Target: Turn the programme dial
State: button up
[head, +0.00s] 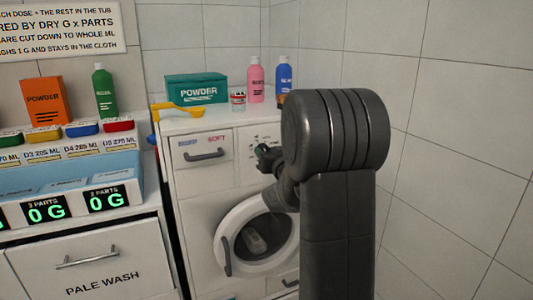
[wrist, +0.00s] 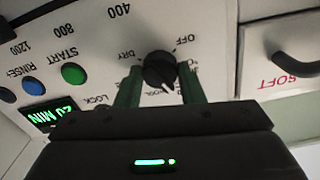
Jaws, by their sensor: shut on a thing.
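The programme dial (wrist: 159,69) is a round black knob with a pale pointer line on the washing machine's white front panel. Labels around it include OFF and DRY; others are partly hidden. In the wrist view the pointer aims down and slightly right. My gripper (wrist: 160,86) has its two green fingers on either side of the dial and is shut on it. In the head view my gripper (head: 268,157) is at the machine's upper panel, and my arm hides the dial and much of the panel. The washing machine (head: 206,186) has its round door closed.
The wrist view shows a green START button (wrist: 73,73), a blue RINSE button (wrist: 32,84), a lit display (wrist: 50,113) and a drawer handle (wrist: 296,52). Bottles, a teal powder box (head: 196,89) and a yellow scoop (head: 180,109) stand on top. A tiled wall is at right.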

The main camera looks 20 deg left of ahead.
jog(key=shift+f, duration=0.15)
jog(key=o, duration=1)
jog(key=shift+d, duration=0.1)
jog(key=v, duration=1.3)
jog(key=shift+s+d, duration=0.25)
jog(key=shift+w, duration=0.1)
jog(key=x, duration=1.3)
jog(key=shift+w+a, duration=0.2)
jog(key=shift+a, duration=0.15)
